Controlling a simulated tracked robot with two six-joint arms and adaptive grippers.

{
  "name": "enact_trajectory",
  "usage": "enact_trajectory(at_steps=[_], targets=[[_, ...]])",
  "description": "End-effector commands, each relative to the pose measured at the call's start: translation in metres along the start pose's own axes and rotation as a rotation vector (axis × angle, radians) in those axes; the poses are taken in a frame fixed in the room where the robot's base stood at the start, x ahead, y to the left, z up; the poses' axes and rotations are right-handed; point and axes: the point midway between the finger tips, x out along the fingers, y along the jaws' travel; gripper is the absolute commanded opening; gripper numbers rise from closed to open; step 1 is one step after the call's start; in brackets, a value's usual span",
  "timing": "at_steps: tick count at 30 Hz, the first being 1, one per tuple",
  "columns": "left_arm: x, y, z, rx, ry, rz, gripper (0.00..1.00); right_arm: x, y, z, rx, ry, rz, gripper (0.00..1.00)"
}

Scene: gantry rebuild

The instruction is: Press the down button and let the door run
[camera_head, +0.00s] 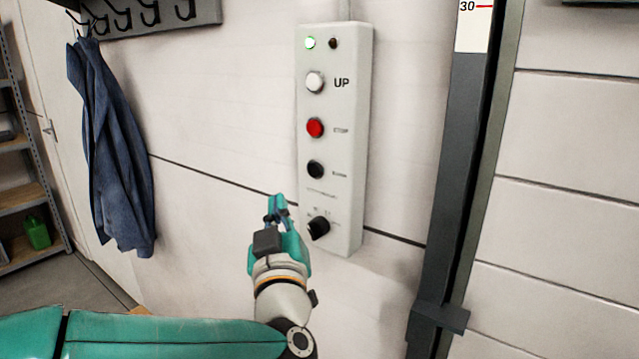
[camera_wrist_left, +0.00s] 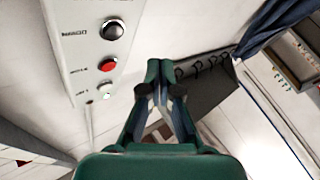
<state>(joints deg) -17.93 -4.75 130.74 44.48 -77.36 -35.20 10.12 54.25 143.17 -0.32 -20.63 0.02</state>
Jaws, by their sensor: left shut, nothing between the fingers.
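A pale control box (camera_head: 345,140) is fixed to the wall. From top to bottom it carries a lit green lamp (camera_head: 310,43), a dark lamp (camera_head: 333,43), a white UP button (camera_head: 315,82), a red stop button (camera_head: 315,127), a black button (camera_head: 316,169) with a blurred label, and a black rotary knob (camera_head: 319,228). My left gripper (camera_head: 276,203) is shut and empty, just left of the box and below the black button, apart from it in the picture. In the left wrist view the black button (camera_wrist_left: 113,29) lies up and left of the fingertips (camera_wrist_left: 160,66). My right gripper is not in view.
A dark vertical door rail (camera_head: 455,170) with a scale stands right of the box, beside the panelled door (camera_head: 560,170). A blue jacket (camera_head: 105,150) hangs from a hook rack (camera_head: 150,15) at left. Shelves (camera_head: 25,195) stand at the far left.

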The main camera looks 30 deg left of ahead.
Motion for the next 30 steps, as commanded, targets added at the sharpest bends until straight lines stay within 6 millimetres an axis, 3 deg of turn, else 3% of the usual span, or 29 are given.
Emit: enact_trajectory(at_steps=[3,7,20,30], targets=[[-0.009,-0.004,-0.028,-0.076,0.043,0.002,0.00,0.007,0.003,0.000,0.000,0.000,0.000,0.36],[-0.012,-0.006,-0.038,-0.103,0.055,0.000,0.00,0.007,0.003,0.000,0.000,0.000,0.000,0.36],[-0.009,-0.003,-0.037,-0.101,0.054,0.002,0.00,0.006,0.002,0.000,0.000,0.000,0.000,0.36],[0.016,0.017,-0.023,-0.099,0.052,0.002,0.00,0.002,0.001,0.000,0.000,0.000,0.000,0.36]])
